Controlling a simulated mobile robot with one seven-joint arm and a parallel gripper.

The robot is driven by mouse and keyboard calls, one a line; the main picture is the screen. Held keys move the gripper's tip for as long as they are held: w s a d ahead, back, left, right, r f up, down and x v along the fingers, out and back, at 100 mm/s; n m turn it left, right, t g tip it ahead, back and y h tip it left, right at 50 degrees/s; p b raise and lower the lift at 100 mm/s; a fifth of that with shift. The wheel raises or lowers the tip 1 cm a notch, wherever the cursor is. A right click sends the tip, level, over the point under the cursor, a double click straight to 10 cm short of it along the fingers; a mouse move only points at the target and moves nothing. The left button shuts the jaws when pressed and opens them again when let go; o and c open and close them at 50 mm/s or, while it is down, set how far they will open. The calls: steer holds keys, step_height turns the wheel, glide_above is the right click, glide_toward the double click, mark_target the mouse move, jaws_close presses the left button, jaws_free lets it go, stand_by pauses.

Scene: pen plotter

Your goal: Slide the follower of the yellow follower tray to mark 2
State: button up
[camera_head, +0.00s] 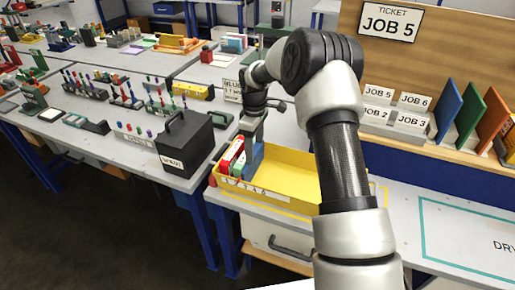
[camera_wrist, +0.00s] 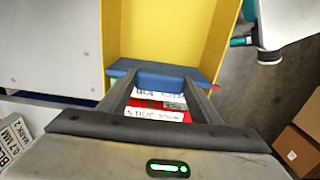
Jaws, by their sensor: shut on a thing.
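The yellow follower tray (camera_head: 300,165) lies on the bench in the head view, its yellow floor also in the wrist view (camera_wrist: 160,30). Its blue follower (camera_head: 254,160) stands upright across the tray toward the left end. My gripper (camera_head: 250,140) reaches down from above and is shut on the follower. In the wrist view both fingers meet the blue follower (camera_wrist: 160,80). Red, white and green boxes (camera_head: 233,157) stand just left of the follower. Small number marks (camera_head: 250,188) run along the tray's front rim; which one the follower lines up with I cannot tell.
The tray is empty right of the follower. A black box (camera_head: 186,142) stands on the bench to the left. A rack of job cards (camera_head: 395,112) and coloured boards (camera_head: 470,120) stand behind right. My arm hides part of the tray's right end.

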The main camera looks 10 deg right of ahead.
steer(key=shift+a, duration=0.15)
steer(key=o, duration=1.5)
steer(key=shift+r, duration=0.15)
step_height(320, 180, up, 17)
steer(key=shift+r+p, duration=0.1)
steer(key=shift+p, duration=0.4)
